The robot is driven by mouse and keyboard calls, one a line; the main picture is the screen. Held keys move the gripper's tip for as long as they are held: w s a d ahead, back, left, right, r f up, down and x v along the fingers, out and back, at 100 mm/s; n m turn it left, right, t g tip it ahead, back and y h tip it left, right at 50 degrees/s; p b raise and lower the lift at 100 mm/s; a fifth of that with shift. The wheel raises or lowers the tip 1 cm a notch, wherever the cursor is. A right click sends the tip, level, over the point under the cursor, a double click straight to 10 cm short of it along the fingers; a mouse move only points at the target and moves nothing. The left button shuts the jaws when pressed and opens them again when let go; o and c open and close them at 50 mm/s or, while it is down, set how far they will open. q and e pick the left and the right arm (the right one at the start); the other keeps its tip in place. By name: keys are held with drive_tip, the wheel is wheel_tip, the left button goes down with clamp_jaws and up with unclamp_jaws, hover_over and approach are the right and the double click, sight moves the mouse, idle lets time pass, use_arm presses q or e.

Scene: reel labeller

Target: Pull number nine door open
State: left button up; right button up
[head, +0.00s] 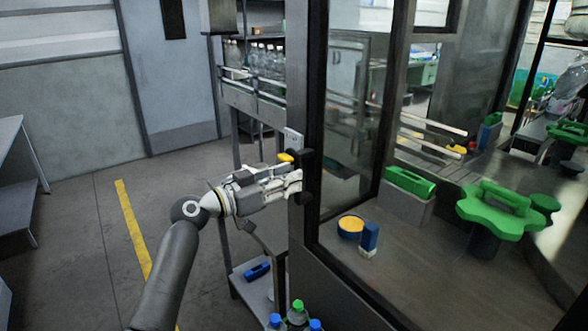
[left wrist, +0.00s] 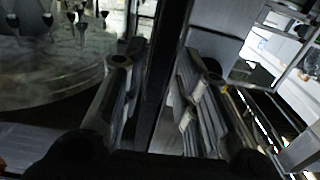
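A glass door or panel in a dark frame (head: 315,90) stands in the middle of the head view. I cannot read a number nine on it. A dark handle-like piece (head: 306,158) sticks out from the frame edge. My left gripper (head: 298,183) is at this piece, its fingertips close to the frame. In the left wrist view, the two fingers of my left gripper (left wrist: 155,95) stand apart, on either side of a dark upright bar (left wrist: 168,60). I cannot tell if they touch it. My right gripper is not in view.
A small grey box (head: 293,138) and a yellow piece (head: 285,157) sit on the post above my gripper. Behind the glass are a green star-shaped wheel (head: 495,215) and a yellow-filled bowl (head: 351,226). Capped bottles (head: 297,314) stand below. The floor to the left is clear.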

use_arm(q)
drive_tip(key=shift+p+x, duration=0.3)
drive_tip(key=shift+x, duration=0.9)
clamp_jaws()
